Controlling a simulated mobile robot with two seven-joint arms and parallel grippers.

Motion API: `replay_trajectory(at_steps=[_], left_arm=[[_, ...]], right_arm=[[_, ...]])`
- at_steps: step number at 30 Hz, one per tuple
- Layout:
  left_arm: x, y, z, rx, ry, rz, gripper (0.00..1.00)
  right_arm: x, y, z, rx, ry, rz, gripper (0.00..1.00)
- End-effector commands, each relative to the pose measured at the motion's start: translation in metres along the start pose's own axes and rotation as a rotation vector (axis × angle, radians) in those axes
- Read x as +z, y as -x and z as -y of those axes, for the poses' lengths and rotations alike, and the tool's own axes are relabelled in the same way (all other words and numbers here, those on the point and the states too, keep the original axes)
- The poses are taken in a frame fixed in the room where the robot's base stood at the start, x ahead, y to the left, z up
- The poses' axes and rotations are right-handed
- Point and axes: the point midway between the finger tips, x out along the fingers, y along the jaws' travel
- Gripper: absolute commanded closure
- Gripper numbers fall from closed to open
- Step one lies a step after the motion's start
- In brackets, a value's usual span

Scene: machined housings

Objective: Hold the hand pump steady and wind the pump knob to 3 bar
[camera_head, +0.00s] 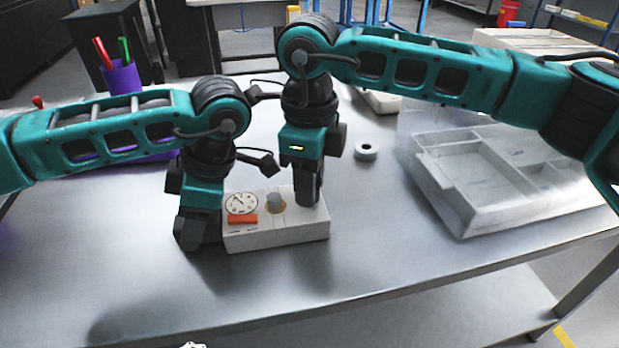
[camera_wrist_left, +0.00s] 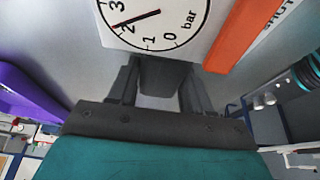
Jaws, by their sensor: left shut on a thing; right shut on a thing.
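The hand pump (camera_head: 285,236) is a white box lying flat on the metal table. My left gripper (camera_head: 194,236) is shut on the pump's left end. In the left wrist view the gauge (camera_wrist_left: 165,25) has its red needle by the 2, short of the 3. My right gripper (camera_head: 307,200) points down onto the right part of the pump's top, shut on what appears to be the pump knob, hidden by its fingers.
A white ring (camera_head: 366,152) lies behind the pump to the right. A pale divided tray (camera_head: 460,190) stands at the right of the table. A purple cup with pens (camera_head: 122,78) stands at the back left. The front of the table is clear.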

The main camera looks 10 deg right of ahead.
Motion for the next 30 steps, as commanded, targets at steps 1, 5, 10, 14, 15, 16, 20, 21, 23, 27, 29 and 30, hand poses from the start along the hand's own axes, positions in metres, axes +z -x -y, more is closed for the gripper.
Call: replay_trajectory(at_steps=[1, 5, 10, 14, 15, 16, 20, 21, 23, 27, 29, 30], left_arm=[[-0.0001, 0.0004, -0.0001, 0.001, 0.0, 0.0, 0.98], [-0.0001, 0.0004, -0.0001, 0.0, 0.0, 0.0, 0.98], [-0.0001, 0.0004, 0.0, 0.0, 0.0, 0.0, 0.98], [-0.0001, 0.0004, 0.0, 0.0, 0.0, 0.0, 0.98], [-0.0001, 0.0004, 0.0, 0.0, 0.0, 0.0, 0.98], [-0.0001, 0.0004, 0.0, 0.0, 0.0, 0.0, 0.98], [-0.0001, 0.0004, 0.0, 0.0, 0.0, 0.0, 0.98], [-0.0001, 0.0004, 0.0, 0.0, 0.0, 0.0, 0.98], [-0.0001, 0.0004, 0.0, 0.0, 0.0, 0.0, 0.98], [-0.0001, 0.0004, 0.0, 0.0, 0.0, 0.0, 0.98], [-0.0002, 0.0003, 0.0, 0.0, 0.0, 0.0, 0.98], [-0.0002, 0.0003, 0.0, 0.0, 0.0, 0.0, 0.98]], right_arm=[[0.0002, 0.0003, 0.0001, -0.001, -0.026, 0.001, 0.98], [0.0002, 0.0002, 0.0001, -0.001, -0.115, 0.0, 0.98], [0.0001, 0.0003, 0.0, 0.0, -0.243, 0.0, 0.98], [0.0002, 0.0004, -0.0001, 0.0, -0.334, 0.0, 0.98], [0.0002, 0.0004, -0.0001, 0.0, -0.359, 0.001, 0.98], [0.0002, 0.0004, -0.0001, 0.0, -0.377, 0.001, 0.98], [0.0003, 0.0005, -0.0001, 0.0, -0.444, 0.001, 0.98], [0.0003, 0.0005, -0.0001, 0.0, -0.461, 0.001, 0.98], [0.0003, 0.0006, 0.0, 0.0, -0.482, 0.001, 0.98], [0.0003, 0.0006, 0.0, 0.0, -0.515, 0.001, 0.98], [0.0004, 0.0006, 0.0, 0.0, -0.522, 0.001, 0.98], [0.0004, 0.0006, 0.0, 0.0, -0.525, 0.001, 0.98]])
